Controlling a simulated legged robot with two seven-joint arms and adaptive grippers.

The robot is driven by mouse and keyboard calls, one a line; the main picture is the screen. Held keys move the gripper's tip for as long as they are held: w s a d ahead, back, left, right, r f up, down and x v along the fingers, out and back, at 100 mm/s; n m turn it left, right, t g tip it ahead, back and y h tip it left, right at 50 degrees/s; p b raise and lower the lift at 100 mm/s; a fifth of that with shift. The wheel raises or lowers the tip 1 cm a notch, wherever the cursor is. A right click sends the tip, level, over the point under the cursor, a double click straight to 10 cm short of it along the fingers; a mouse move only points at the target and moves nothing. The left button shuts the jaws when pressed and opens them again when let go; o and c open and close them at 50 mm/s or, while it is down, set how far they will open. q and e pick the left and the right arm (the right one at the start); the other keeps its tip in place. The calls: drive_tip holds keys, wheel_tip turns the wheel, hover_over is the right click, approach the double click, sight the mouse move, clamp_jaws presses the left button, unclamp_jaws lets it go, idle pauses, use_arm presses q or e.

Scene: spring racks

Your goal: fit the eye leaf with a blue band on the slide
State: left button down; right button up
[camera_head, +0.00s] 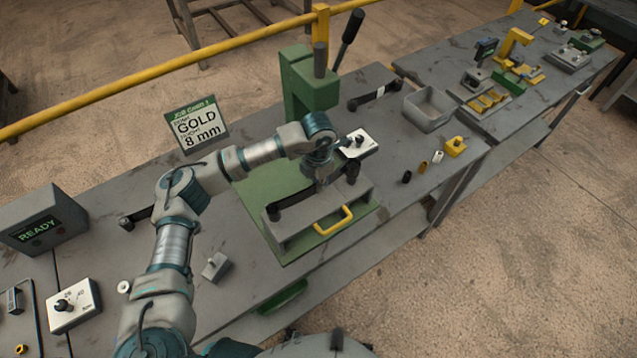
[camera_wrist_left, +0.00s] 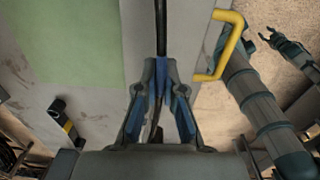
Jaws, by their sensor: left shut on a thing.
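My left gripper (camera_head: 322,178) is over the middle of the grey slide (camera_head: 300,240), which has a yellow handle (camera_head: 333,220). It is shut on a long black eye leaf (camera_head: 290,203), which lies along the slide's top between the dark posts at its two ends. In the left wrist view the leaf (camera_wrist_left: 160,25) runs up from between the fingers (camera_wrist_left: 160,95). Whether the eyes sit on the posts is unclear. My right gripper (camera_wrist_left: 270,38) appears small in the wrist view; its opening is unclear.
A green press (camera_head: 308,85) stands behind the slide. A white-banded leaf (camera_head: 375,98) lies at the back, and a yellow-banded leaf (camera_wrist_left: 65,118) lies left. A grey bin (camera_head: 428,110), small colored parts (camera_head: 438,157) and a white dial box (camera_head: 358,145) stand right.

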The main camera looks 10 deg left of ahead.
use_arm(q)
drive_tip(key=shift+f+b, duration=1.25)
drive_tip(key=shift+f, duration=0.3)
idle(0.5)
drive_tip(key=c, duration=1.2)
unclamp_jaws()
drive_tip(key=o, duration=0.5)
drive_tip(key=shift+f, duration=0.1)
drive_tip(key=shift+c, duration=0.2)
drive_tip(key=shift+r+p, duration=1.8)
drive_tip(key=shift+r, duration=1.8)
